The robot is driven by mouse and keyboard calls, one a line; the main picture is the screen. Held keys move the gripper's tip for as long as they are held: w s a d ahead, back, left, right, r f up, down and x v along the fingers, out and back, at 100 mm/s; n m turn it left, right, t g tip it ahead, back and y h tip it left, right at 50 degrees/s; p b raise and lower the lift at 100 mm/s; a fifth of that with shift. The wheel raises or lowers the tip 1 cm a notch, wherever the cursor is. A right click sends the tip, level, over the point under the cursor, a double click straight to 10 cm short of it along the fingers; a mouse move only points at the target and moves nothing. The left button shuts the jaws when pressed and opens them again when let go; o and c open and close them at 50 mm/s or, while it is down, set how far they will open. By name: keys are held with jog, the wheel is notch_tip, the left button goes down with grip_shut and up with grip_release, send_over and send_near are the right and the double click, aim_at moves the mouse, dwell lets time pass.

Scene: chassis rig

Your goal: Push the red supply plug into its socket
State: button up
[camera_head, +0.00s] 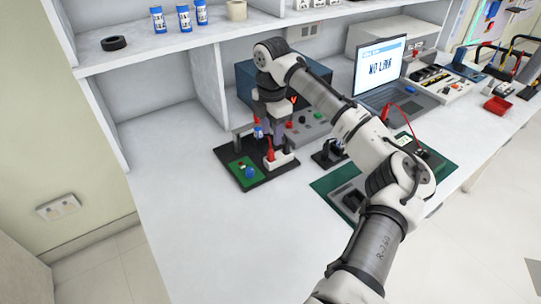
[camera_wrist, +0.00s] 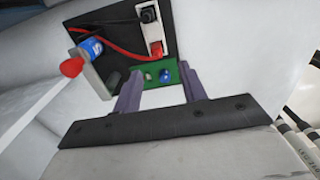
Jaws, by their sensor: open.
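The red supply plug (camera_head: 270,154) stands at the left end of the white socket block (camera_head: 283,161). In the wrist view a red piece (camera_wrist: 156,48) shows at one end of that block (camera_wrist: 153,31), with a red cable (camera_wrist: 112,44) running up to it. I cannot tell how deep the plug sits. A black piece (camera_wrist: 148,14) is at the block's other end. My gripper (camera_wrist: 161,88) is open, its two purple-grey fingers apart with nothing held between them. In the head view my gripper (camera_head: 270,134) is just above the rig, close to the plug.
A blue cylinder (camera_wrist: 92,47) with a red end (camera_wrist: 71,67) sits by a grey bracket close to my gripper. A green board (camera_head: 245,170) with a blue part lies on the black base. A laptop (camera_head: 382,70) reads "NO LINK". The front-left bench is clear.

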aim_at(271, 151)
jog(key=f, duration=0.2)
jog(key=f+p, duration=0.1)
jog(key=f, duration=0.4)
jog(key=shift+w+a+f, duration=0.1)
jog(key=shift+w+f, duration=0.1)
jog(key=shift+w, duration=0.05)
jog(key=shift+c, duration=0.3)
grip_shut()
